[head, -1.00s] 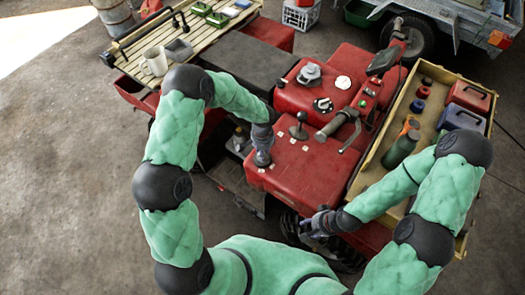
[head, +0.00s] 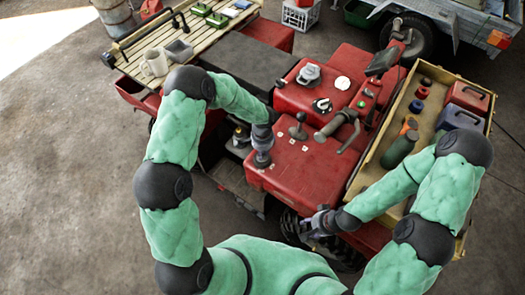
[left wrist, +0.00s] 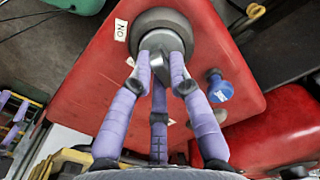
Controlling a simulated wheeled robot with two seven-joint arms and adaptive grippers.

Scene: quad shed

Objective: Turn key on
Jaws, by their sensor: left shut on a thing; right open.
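In the left wrist view a grey metallic key (left wrist: 160,66) sits in a round dark grey switch (left wrist: 158,20) on the red body of the quad (left wrist: 95,65). A white label (left wrist: 120,30) with upside-down letters that read ON is beside the switch. My left gripper (left wrist: 162,78) has its purple fingers closed around the key. In the head view my left gripper (head: 262,158) is at the left edge of the red body and hides the key. My right gripper (head: 316,224) is open and empty, low beside the body's front right corner.
A blue knob (left wrist: 222,88) stands close to the left gripper's fingers. A handlebar grip (head: 337,125) and a black lever (head: 298,127) rise from the red body. A wooden tray (head: 373,172) with bottles and boxes is at the right.

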